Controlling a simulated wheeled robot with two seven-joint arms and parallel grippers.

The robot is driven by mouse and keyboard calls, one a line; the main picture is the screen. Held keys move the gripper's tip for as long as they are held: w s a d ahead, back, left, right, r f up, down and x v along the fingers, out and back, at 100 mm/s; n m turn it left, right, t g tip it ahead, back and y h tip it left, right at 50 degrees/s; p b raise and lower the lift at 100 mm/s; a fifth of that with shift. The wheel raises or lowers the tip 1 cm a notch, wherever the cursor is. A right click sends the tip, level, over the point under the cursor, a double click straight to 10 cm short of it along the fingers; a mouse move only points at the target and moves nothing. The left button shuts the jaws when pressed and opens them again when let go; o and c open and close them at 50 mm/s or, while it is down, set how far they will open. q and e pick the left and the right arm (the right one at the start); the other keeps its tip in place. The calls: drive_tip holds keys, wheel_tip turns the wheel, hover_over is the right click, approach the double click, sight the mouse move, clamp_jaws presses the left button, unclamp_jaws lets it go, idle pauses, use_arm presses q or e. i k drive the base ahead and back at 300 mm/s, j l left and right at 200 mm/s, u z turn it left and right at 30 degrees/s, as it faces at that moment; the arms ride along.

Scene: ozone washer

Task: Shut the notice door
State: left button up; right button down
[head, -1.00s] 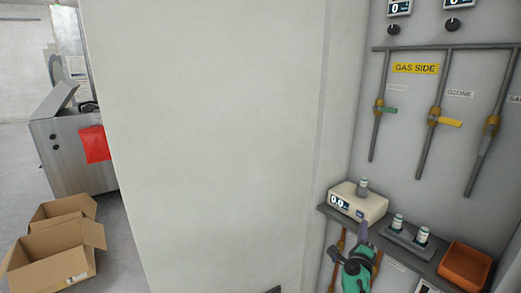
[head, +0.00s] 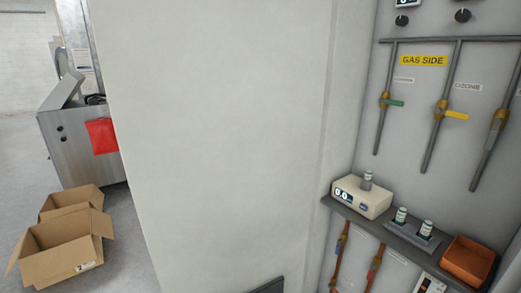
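A large plain pale panel (head: 220,140) fills the middle of the head view. It stands upright, with a free-looking edge at its left and a vertical seam near its right side. No notice shows on the face I see, so I cannot tell whether it is the notice door or a wall. Neither of my grippers is in view.
Right of the panel is a recess with pipes, valves and a yellow GAS SIDE label (head: 424,61). Its shelf holds a meter box (head: 363,197), small vials and an orange bin (head: 467,260). Open cardboard boxes (head: 62,250) and a steel machine (head: 80,150) stand left.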

sight(216, 106)
drive_tip(key=k+z, duration=0.2)
drive_tip(key=k, duration=0.25)
drive_tip(key=k+l+z, duration=0.15)
drive_tip(key=k, duration=0.25)
drive_tip(key=k+l+z, duration=0.2)
drive_tip(key=k, duration=0.2)
drive_tip(key=i+j+z, duration=0.15)
drive_tip(key=j+z, duration=0.3)
drive_tip(key=i+j+z, duration=0.1)
drive_tip(key=j+z, duration=0.2)
drive_tip(key=z, duration=0.15)
drive_tip(key=j+z, duration=0.9)
drive_tip(key=k+j, duration=0.1)
drive_tip(key=j, duration=0.4)
drive_tip(key=k+j, duration=0.1)
drive_tip(key=j, duration=0.45)
drive_tip(key=k+j, duration=0.1)
drive_tip(key=j, duration=0.4)
drive_tip(key=k+j, duration=0.1)
drive_tip(key=j, duration=0.4)
drive_tip(key=k+j, duration=0.1)
drive_tip(key=j, duration=0.95)
drive_tip(key=k, duration=0.05)
